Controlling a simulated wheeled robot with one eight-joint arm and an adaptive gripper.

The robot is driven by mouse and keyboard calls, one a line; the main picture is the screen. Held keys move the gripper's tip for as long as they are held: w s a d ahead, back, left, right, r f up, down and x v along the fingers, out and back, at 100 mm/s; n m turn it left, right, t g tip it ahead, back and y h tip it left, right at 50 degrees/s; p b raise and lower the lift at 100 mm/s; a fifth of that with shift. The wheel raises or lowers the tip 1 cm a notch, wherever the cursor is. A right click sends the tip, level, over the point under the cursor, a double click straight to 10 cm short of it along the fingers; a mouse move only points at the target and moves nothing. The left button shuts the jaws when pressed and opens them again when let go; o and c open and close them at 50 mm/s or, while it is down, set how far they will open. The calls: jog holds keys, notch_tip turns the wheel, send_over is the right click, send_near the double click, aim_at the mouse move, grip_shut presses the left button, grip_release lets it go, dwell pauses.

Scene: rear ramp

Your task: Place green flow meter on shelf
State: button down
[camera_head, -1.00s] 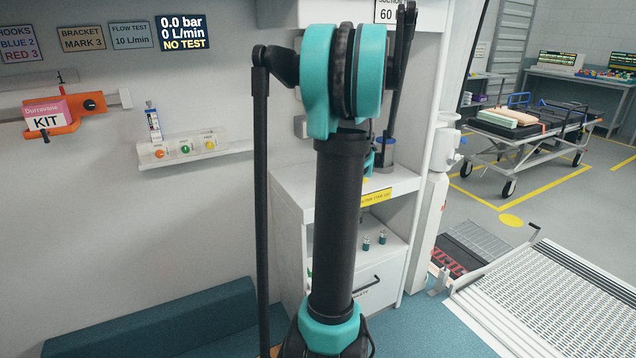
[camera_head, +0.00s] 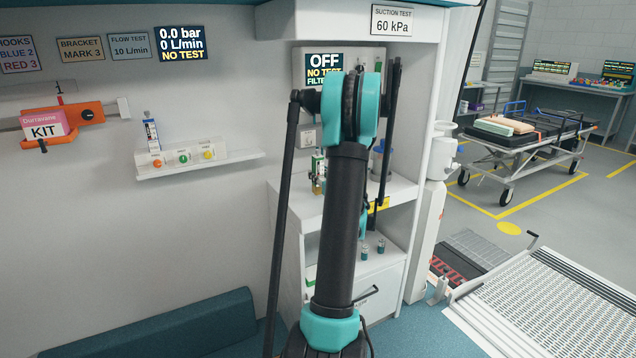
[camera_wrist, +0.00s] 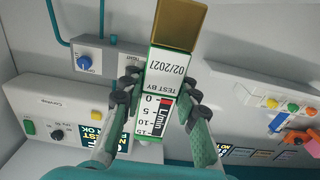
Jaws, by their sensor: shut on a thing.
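The green flow meter (camera_wrist: 157,100) is between my gripper's fingers (camera_wrist: 157,95) in the wrist view. It has green edges, a brass end, a white "TEST BY 02/2027" label and an L/min scale. My gripper is shut on it. In the head view, what looks like the flow meter (camera_head: 318,166) shows just left of my arm, brass end down, in front of the cabinet. My gripper there is mostly hidden behind my arm. The cabinet's shelf top (camera_head: 295,196) lies below it; I cannot tell whether they touch. A long white wall shelf (camera_head: 215,164) is further left.
Three coloured knobs (camera_head: 183,157) and a blue-marked meter (camera_head: 151,131) are at the wall shelf. A suction unit (camera_head: 324,68) reads OFF at the cabinet's back. Small bottles (camera_head: 372,249) stand on a lower shelf. An orange bracket (camera_head: 88,115) holds a pink kit.

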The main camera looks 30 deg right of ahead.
jog(key=shift+f, duration=1.4)
jog(key=shift+f, duration=0.1)
jog(key=c, duration=1.1)
grip_release()
jog(key=shift+c, duration=0.2)
